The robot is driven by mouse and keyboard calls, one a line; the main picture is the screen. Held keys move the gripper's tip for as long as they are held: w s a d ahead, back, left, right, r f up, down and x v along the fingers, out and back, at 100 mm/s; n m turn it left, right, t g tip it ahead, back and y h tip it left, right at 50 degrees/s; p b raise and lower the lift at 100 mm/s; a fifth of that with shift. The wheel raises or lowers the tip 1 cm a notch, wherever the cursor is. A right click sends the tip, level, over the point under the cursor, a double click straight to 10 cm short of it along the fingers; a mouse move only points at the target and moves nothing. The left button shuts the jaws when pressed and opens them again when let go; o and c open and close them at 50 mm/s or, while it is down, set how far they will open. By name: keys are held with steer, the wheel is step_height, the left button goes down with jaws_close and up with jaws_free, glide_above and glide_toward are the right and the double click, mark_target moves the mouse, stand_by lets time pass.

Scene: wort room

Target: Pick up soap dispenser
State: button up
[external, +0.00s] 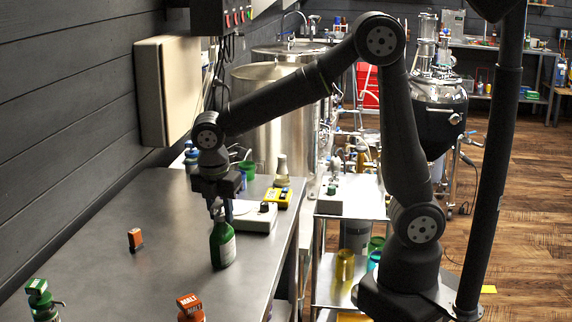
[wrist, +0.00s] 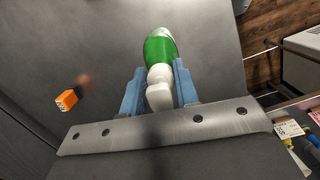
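My gripper (external: 216,203) is directly above the bottle, pointing down. In the wrist view its two blue fingers (wrist: 160,74) are apart, one on each side of the white neck and pump. The gripper looks open. Narrow gaps seem to remain, but any contact is hard to judge.
Red and green malt-labelled bottles (external: 190,308) (external: 41,300) stand at the front. A white instrument (external: 254,216) and yellow device (external: 279,197) sit behind.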

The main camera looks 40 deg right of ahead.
jaws_close()
steer(key=shift+r, duration=0.1)
